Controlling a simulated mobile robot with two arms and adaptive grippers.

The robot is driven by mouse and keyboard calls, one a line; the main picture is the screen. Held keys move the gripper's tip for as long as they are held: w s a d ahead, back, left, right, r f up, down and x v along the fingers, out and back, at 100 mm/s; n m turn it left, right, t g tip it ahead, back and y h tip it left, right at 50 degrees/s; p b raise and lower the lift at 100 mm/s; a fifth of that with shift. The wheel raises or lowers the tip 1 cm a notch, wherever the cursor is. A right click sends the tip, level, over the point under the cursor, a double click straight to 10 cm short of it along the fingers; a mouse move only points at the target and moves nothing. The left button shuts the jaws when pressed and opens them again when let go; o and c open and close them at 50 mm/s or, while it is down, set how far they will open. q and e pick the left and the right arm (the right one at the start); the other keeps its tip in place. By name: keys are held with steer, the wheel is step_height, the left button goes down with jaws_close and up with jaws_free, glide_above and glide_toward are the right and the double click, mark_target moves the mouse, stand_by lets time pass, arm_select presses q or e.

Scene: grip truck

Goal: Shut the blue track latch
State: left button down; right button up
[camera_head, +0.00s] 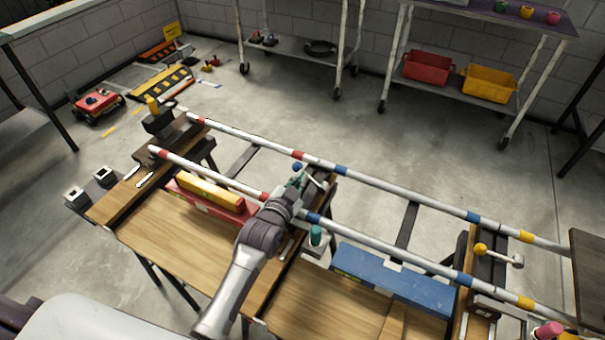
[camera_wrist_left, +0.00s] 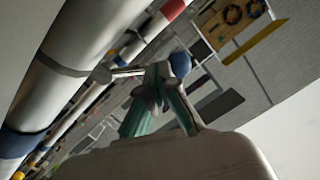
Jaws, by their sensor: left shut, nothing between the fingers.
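The blue track latch shows as a blue ball knob (camera_head: 297,167) with a pale lever, at the middle cross support of the rails. In the left wrist view the blue knob (camera_wrist_left: 180,64) is just beyond my fingertips, partly hidden by them. My left gripper (camera_head: 295,184) is over the near rail, close to the latch. Its teal fingers (camera_wrist_left: 158,75) are shut and empty. The fingertips look very near the knob and lever; I cannot tell whether they touch. My right gripper is not in view.
Two striped rails (camera_head: 380,245) run across the workbench (camera_head: 185,245). A yellow-knobbed latch (camera_head: 480,248) stands at the right support, with another yellow part (camera_head: 152,104) at the left. A blue box (camera_head: 385,278) and a red box (camera_head: 215,203) lie below the rails.

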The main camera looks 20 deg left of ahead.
arm_select(q)
steer(key=shift+w+a+f+n+h+p, duration=0.1)
steer(key=shift+a+f+n+h+p, duration=0.35)
steer(key=shift+n, duration=0.65)
steer(key=shift+a+f+n+h, duration=0.15)
steer(key=shift+a+f+n, duration=0.05)
steer(key=shift+f+n, duration=0.35)
steer(key=shift+a+f+n+h, duration=0.1)
steer(key=shift+a+f+n, duration=0.05)
steer(key=shift+f+n, duration=0.4)
steer(key=shift+r, duration=0.1)
